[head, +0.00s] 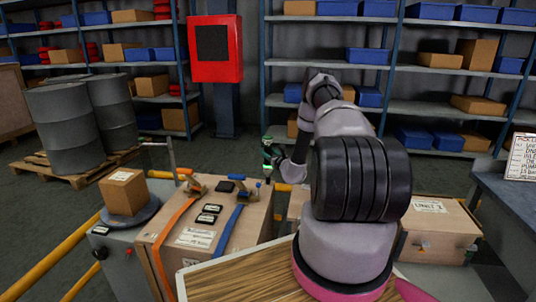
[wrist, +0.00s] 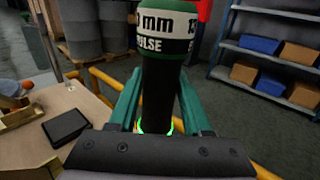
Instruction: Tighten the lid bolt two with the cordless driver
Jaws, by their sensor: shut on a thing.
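My gripper (wrist: 160,112) has two green fingers closed on either side of the cordless driver (wrist: 166,75). In the head view my gripper (head: 275,158) is small and partly behind my arm, over the far right edge of a strapped wooden crate (head: 190,238). The driver's lower end is hidden. I cannot make out lid bolt two in either view.
The crate top carries an orange strap (head: 172,238), a blue strap (head: 229,230) and small dark blocks. Another crate (head: 436,222) stands to the right, beyond my arm. A cardboard box (head: 123,192) sits at left. Yellow rails (head: 60,255) edge the area; drums and shelves stand behind.

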